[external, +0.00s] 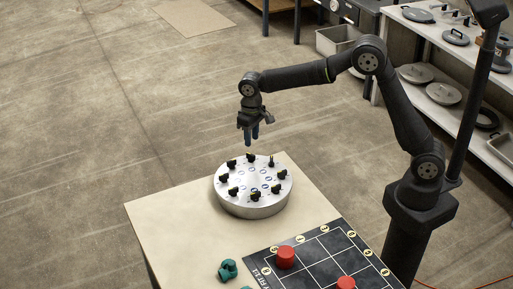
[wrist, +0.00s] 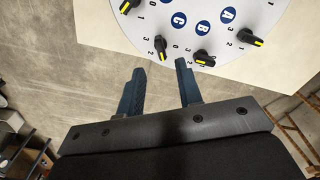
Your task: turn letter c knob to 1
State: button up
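The round silver knob panel (external: 253,207) stands on the beige table, with black knobs around its top. In the wrist view the white panel top (wrist: 220,45) carries blue letter discs A, B and C. The C disc (wrist: 179,20) lies inward of a black knob with a yellow stripe, which I take as the C knob (wrist: 160,45). Small numbers surround it; its exact setting is unclear. My gripper (external: 252,141) hangs above the panel's far side, fingers down, not touching it. In the wrist view my gripper (wrist: 160,67) is open and empty, and the C knob appears between and beyond the fingertips.
Neighbouring knobs sit close by: the one near B (wrist: 204,58) and the one near A (wrist: 250,38). A black grid board (external: 310,260) with red cylinders (external: 286,257) and a teal fitting (external: 228,269) lie on the near table. Shelves stand at right.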

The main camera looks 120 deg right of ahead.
notch_tip(320, 180, up, 10)
send_over(251, 157)
jog(key=shift+s+d, duration=0.2)
jog(key=shift+s, duration=0.05)
dwell(0.4)
notch_tip(251, 157, down, 17)
jog(key=shift+f, duration=0.2)
dwell(0.4)
